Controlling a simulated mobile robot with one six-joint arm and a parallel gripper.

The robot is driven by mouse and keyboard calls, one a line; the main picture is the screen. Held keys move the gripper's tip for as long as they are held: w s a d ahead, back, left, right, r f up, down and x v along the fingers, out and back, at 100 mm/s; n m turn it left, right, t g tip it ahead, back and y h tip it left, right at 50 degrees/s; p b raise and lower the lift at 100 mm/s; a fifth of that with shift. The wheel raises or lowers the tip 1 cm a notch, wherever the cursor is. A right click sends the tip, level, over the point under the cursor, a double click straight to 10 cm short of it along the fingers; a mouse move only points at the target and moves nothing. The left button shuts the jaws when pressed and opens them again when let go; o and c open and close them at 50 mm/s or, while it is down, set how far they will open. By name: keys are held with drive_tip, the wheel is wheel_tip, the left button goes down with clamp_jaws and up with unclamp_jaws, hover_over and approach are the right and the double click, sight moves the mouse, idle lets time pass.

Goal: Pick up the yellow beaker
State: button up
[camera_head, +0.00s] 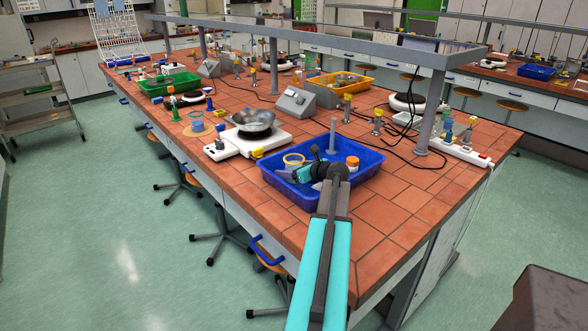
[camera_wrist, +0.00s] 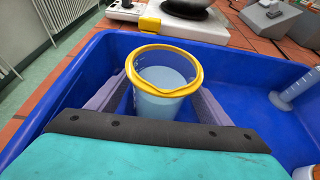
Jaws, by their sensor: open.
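The yellow beaker (camera_wrist: 165,82) has a yellow rim and a clear, bluish body. It stands upright inside the blue tray (camera_wrist: 60,98), near the tray's far wall in the wrist view. In the head view its yellow rim (camera_head: 293,159) shows at the left part of the tray. My gripper (camera_wrist: 165,98) is open, with one finger on each side of the beaker. I cannot tell whether the fingers touch it. The beaker's lower part is partly hidden by my gripper's body. In the head view my gripper (camera_head: 305,172) reaches down into the tray.
A white hot plate (camera_head: 262,140) with a metal pan (camera_head: 254,123) is beyond the tray. Black cables lie behind; the bench's right front tiles are clear.

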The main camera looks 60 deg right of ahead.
drive_tip(key=shift+x, duration=1.15)
drive_tip(key=c, duration=1.2)
